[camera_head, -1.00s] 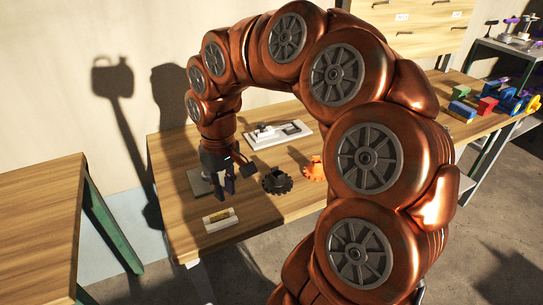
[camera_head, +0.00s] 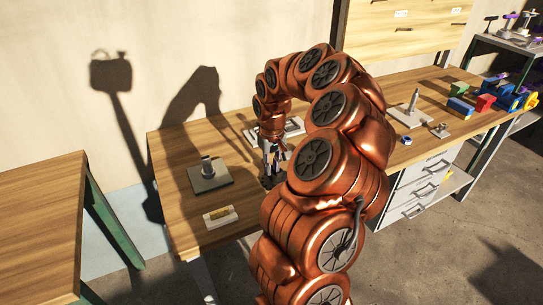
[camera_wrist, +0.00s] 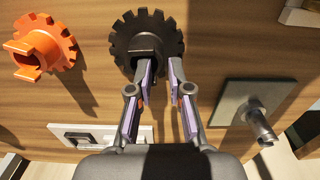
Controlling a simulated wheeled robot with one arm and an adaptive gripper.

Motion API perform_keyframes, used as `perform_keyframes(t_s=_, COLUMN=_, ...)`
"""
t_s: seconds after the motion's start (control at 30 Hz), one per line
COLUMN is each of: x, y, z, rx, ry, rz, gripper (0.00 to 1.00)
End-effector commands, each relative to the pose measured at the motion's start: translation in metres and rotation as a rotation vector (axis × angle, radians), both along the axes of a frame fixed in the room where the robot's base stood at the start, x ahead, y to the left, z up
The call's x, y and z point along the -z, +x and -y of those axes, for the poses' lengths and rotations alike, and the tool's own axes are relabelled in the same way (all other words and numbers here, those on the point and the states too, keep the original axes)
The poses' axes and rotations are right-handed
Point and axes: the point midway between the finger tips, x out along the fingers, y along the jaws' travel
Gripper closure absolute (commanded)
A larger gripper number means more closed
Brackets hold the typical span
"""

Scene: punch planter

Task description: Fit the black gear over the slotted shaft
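The black gear (camera_wrist: 168,32) lies flat on the wooden table, its raised hub facing up, in the wrist view. It is mostly hidden by my arm in the head view. My gripper (camera_wrist: 163,64) is open, with its two fingers apart and their tips over the gear near its hub; I cannot tell whether they touch it. The shaft (camera_wrist: 260,124) stands upright on a square grey plate (camera_wrist: 232,98), to the right of the gripper in the wrist view. In the head view the shaft (camera_head: 207,167) and plate (camera_head: 213,183) are left of my gripper (camera_head: 270,172), with nothing on the shaft.
An orange gear (camera_wrist: 62,52) lies left of the black one in the wrist view. A white fixture (camera_head: 293,127) stands behind my gripper. A small pale holder with a brass piece (camera_head: 221,212) is near the front edge. A taller post (camera_head: 414,101) stands farther right.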

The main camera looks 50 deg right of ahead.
Motion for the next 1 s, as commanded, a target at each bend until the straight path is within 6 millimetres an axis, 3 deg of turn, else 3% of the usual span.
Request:
perform_keyframes(t_s=0.3, x=0.032, y=0.0, z=-0.001, rx=-0.002, ry=0.002, rz=0.0, gripper=0.81)
perform_keyframes(t_s=0.67, x=0.037, y=0.0, z=-0.001, rx=-0.002, ry=0.0, rz=0.003, gripper=0.81)
perform_keyframes(t_s=0.87, x=0.037, y=0.0, z=-0.001, rx=-0.002, ry=0.0, rz=0.002, gripper=1.0)
perform_keyframes(t_s=1.0, x=0.037, y=0.0, z=-0.001, rx=-0.002, ry=0.0, rz=0.002, gripper=1.0)
